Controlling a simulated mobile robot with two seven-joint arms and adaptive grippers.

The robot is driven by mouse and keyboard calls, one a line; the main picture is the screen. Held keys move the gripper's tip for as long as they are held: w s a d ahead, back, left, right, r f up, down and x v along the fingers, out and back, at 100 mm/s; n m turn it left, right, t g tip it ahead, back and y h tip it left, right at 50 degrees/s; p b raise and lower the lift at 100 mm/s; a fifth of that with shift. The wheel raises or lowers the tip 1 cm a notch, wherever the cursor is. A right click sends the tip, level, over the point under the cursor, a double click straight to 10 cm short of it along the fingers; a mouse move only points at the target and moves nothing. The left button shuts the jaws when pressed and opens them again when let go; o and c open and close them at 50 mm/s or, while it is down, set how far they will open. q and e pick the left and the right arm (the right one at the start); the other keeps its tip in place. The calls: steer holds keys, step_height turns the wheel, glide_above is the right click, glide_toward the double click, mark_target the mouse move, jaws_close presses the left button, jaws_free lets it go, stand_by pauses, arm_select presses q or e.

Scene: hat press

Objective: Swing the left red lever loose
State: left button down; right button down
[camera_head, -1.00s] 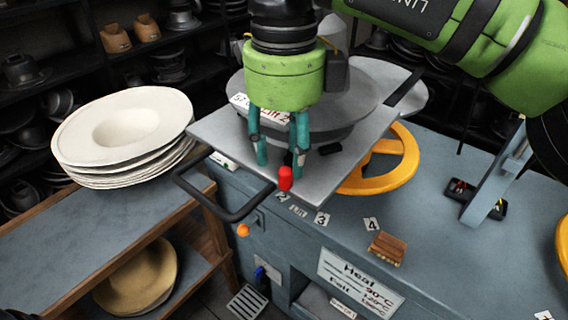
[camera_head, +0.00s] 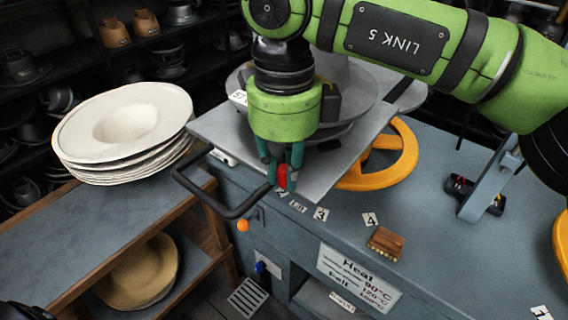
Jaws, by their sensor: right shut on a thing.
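The red lever (camera_head: 283,177) shows its red knob at the front edge of the grey press plate (camera_head: 219,124). My right gripper (camera_head: 282,178) comes down from above with its teal fingers at the knob, one on either side, and is shut on it. The lever's lower part is hidden behind the fingers and the plate edge. My left gripper is not in view.
A black handle (camera_head: 225,212) juts out front left of the plate. A yellow handwheel (camera_head: 403,150) stands right of it. White hats (camera_head: 125,125) are stacked on the left shelf. A wooden brush (camera_head: 386,243) lies on the blue-grey bench.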

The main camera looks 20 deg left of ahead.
mark_target(309, 178)
steer(key=shift+w+d+n, duration=0.1)
steer(key=shift+d+n, duration=0.1)
steer(key=shift+n, duration=0.45)
steer(key=shift+d+n, duration=0.2)
steer(key=shift+n, duration=0.45)
steer(key=n, duration=0.2)
steer(key=d+n, duration=0.1)
steer(key=shift+w+n, duration=0.3)
steer(key=n, duration=0.1)
steer(key=d+n, duration=0.1)
steer(key=n, duration=0.1)
steer(key=shift+w+r, duration=0.1)
steer(key=shift+w, duration=0.3)
steer(key=shift+w+d+n, duration=0.1)
steer(key=shift+w+n, duration=0.15)
steer(key=shift+n, duration=0.55)
steer(key=shift+w+d+n, duration=0.1)
steer(key=shift+w+n, duration=0.1)
steer(key=shift+n, duration=0.6)
steer(key=c, duration=1.2)
jaws_free()
steer(key=shift+o, duration=0.2)
